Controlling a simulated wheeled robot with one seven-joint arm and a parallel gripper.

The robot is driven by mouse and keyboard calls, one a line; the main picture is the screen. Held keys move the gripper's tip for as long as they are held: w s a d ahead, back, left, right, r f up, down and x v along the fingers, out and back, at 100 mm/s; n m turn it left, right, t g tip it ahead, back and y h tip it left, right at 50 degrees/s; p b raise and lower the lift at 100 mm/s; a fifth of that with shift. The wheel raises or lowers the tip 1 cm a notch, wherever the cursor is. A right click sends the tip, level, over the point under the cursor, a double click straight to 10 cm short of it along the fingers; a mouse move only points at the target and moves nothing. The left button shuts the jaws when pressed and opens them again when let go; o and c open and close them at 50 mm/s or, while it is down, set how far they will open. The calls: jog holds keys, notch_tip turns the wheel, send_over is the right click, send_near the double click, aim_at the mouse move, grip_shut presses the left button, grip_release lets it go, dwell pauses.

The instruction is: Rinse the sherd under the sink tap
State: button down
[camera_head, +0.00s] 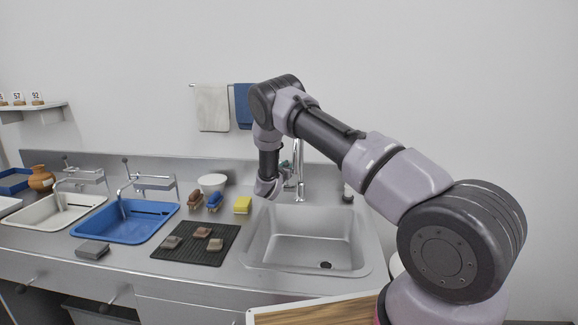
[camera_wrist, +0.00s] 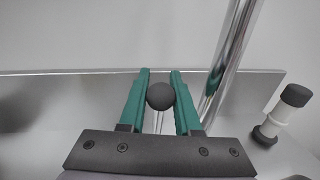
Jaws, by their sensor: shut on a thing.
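My gripper (camera_wrist: 160,76) has green fingers on both sides of a dark round knob (camera_wrist: 160,97) on a thin metal stem, and is shut on it. The chrome tap (camera_wrist: 232,60) rises just right of the fingers. In the head view my gripper (camera_head: 287,165) is partly hidden by my arm, beside the tap (camera_head: 299,165) behind the steel sink (camera_head: 290,250). The basin looks empty, with a dark drain; I see no water running. Several small brown-grey sherds, including one sherd (camera_head: 202,232), lie on the black ribbed mat (camera_head: 190,257) left of the sink.
Left of the mat are a blue basin (camera_head: 115,232) and a white basin (camera_head: 40,215). Brushes (camera_head: 195,199), a yellow sponge (camera_head: 243,205) and a white bowl (camera_head: 212,183) stand behind the mat. A small bottle (camera_head: 347,193) stands right of the tap. A wooden board (camera_head: 320,313) is in front.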

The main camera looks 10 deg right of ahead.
dwell(0.6)
jog(key=shift+s+a+t, duration=0.2)
jog(key=shift+s+t, duration=0.1)
jog(key=shift+s, duration=0.1)
jog(key=shift+s+r+t+h, duration=0.15)
jog(key=shift+s+t+h, duration=0.1)
jog(key=shift+t+h, duration=0.15)
jog(key=c, duration=0.9)
grip_release()
jog(key=v, duration=1)
jog(key=shift+s+a, duration=0.25)
jog(key=shift+s, duration=0.1)
